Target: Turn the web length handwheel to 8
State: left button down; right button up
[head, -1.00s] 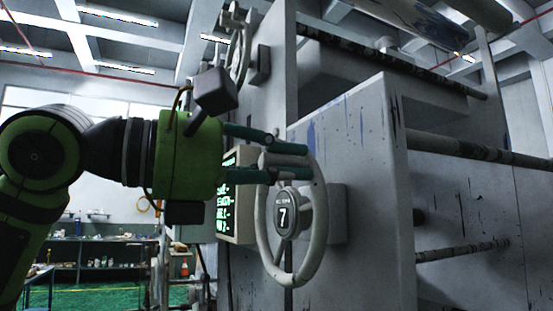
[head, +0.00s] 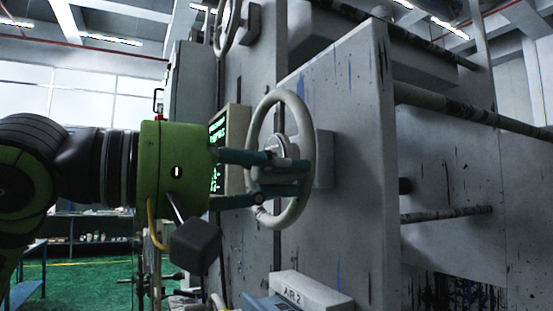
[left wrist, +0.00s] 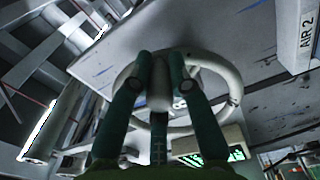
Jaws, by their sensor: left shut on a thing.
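The pale grey web length handwheel (head: 309,135) stands upright on the side of the grey machine, and it also shows in the left wrist view (left wrist: 227,70). My left gripper (head: 288,175) reaches in from the left, its teal fingers over the lower half of the wheel. In the left wrist view my left gripper (left wrist: 160,78) is shut on the wheel's grey handle (left wrist: 158,92), which lies between the fingers. The hub (head: 280,147) is partly behind the fingers, and I cannot read its number. My right gripper is not in view.
A display with green text (head: 216,130) sits just behind the gripper, partly covered. Another handwheel (head: 226,28) is higher up. A box marked AIR 2 (head: 308,295) is below the wheel. Rollers (head: 455,108) stick out at right. Green floor (head: 85,285) lies at left.

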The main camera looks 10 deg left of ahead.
pick_arm(q)
jog(key=shift+w+a+f+m, duration=0.1)
jog(key=shift+w+f+m, duration=0.05)
jog(key=shift+f+m, duration=0.45)
jog(key=shift+w+f+m, duration=0.15)
jog(key=shift+f+m, duration=0.3)
jog(key=shift+m, duration=0.15)
jog(key=c, duration=1.1)
grip_release()
jog(key=shift+c, duration=0.2)
jog(key=v, duration=1.2)
